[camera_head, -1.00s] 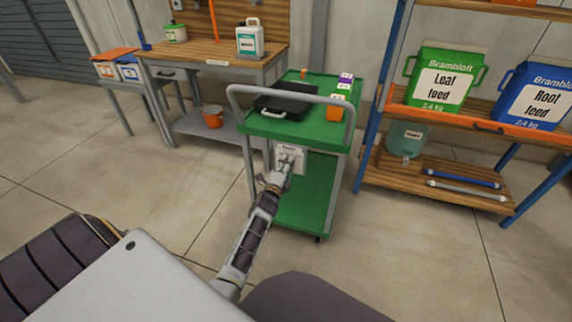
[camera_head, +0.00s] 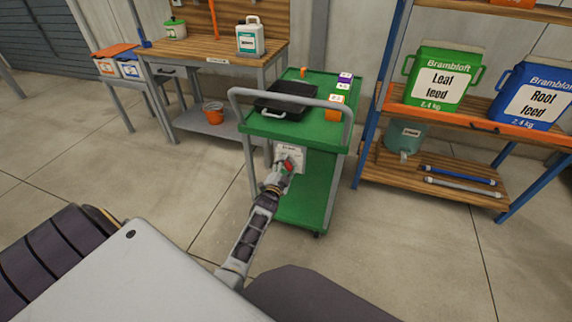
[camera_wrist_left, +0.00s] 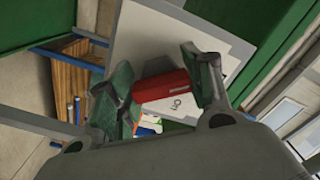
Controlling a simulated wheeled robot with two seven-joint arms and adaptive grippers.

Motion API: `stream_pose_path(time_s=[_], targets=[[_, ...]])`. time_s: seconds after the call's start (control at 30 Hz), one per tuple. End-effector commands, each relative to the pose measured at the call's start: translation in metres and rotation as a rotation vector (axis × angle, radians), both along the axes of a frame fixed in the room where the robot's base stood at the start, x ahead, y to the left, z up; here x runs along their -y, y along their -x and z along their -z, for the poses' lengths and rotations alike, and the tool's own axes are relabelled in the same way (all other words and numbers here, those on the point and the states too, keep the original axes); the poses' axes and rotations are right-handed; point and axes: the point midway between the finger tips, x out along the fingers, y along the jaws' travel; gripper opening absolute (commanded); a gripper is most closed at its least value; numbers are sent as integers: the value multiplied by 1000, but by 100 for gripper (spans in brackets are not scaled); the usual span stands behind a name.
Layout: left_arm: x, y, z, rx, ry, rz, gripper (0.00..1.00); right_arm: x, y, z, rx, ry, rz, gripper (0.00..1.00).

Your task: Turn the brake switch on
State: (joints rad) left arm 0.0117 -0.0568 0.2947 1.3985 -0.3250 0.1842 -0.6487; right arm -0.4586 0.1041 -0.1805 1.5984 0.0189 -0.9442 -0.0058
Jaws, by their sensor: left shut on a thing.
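The brake switch is a red handle (camera_head: 288,166) on a white panel (camera_head: 291,152) at the end of the green cart. In the left wrist view the red handle (camera_wrist_left: 164,85) lies between the two fingers, beside the printed word "On". My left gripper (camera_head: 284,170) is at the panel and shut on the handle. Its fingers hide part of the handle and of the panel's lettering. In the left wrist view the left gripper (camera_wrist_left: 160,84) has a finger on each side of the handle. My right gripper is in neither view.
The green cart (camera_head: 265,127) carries a black case (camera_head: 285,100) and small boxes, with a grey push bar above the panel. A wooden workbench (camera_head: 200,50) stands behind left. An orange and blue shelf (camera_head: 455,118) with feed bags stands right. Floor left of the cart is clear.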

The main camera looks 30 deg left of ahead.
Motion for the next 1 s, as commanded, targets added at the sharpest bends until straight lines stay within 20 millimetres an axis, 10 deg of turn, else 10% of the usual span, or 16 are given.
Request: stream_pose_path(time_s=[0.83, 0.87, 1.0], targets=[[0, 1, 3, 29, 140, 0, 26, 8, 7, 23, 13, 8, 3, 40], [0, 1, 3, 29, 140, 0, 54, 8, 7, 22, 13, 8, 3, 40], [0, 1, 2, 30, 139, 0, 72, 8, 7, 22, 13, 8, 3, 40]])
